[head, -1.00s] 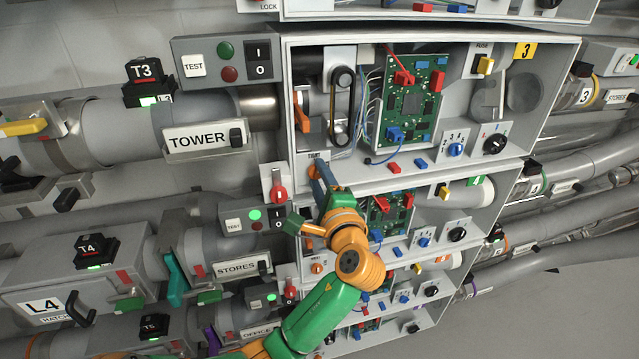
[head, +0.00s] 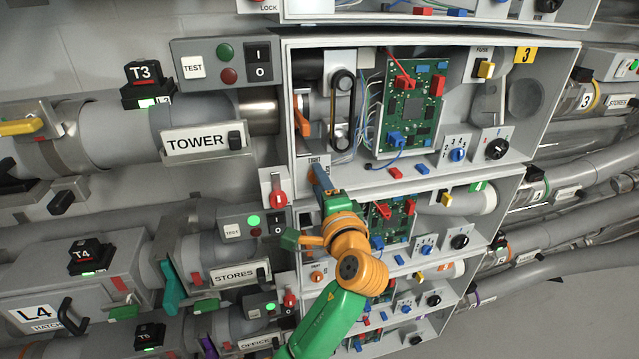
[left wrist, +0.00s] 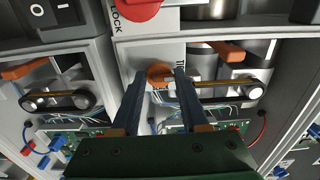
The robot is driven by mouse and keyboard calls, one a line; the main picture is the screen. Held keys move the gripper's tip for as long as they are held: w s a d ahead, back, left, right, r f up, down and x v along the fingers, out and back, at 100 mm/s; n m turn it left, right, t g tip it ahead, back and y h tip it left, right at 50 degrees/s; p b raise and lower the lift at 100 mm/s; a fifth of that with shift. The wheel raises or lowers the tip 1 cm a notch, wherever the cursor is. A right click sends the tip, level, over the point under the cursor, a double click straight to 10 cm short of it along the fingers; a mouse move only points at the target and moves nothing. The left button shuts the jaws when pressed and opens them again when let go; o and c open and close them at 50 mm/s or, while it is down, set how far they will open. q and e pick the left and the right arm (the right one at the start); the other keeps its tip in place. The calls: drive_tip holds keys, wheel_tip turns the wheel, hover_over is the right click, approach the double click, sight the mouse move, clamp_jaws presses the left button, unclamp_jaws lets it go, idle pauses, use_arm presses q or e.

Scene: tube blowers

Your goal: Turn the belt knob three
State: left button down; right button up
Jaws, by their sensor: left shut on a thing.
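The open box three carries a yellow number 3 plate (head: 524,53). Its black belt loop (head: 342,110) runs upright at the left inside, and an amber-lit belt loop (left wrist: 215,93) shows beside the knob in the left wrist view. The belt knob is an orange round knob (left wrist: 160,75) on a light panel, by a partly covered label. In the head view my fingers hide most of it, under the TIGHT label. My left gripper (head: 318,170) has two blue fingers, one on each side of the knob, shut on it (left wrist: 157,82). My right gripper is not in view.
An orange lever (head: 301,115) is above the knob inside the box. A red lock knob (head: 278,197) is just left of my fingers. A green circuit board (head: 408,105) fills the box's middle. More open boxes are stacked below, behind my arm.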

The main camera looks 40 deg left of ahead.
use_arm(q)
drive_tip(key=c, duration=0.7)
unclamp_jaws()
drive_tip(key=b+v, duration=0.2)
drive_tip(key=v, duration=0.5)
drive_tip(key=shift+b, duration=0.35)
drive_tip(key=shift+a, duration=0.1)
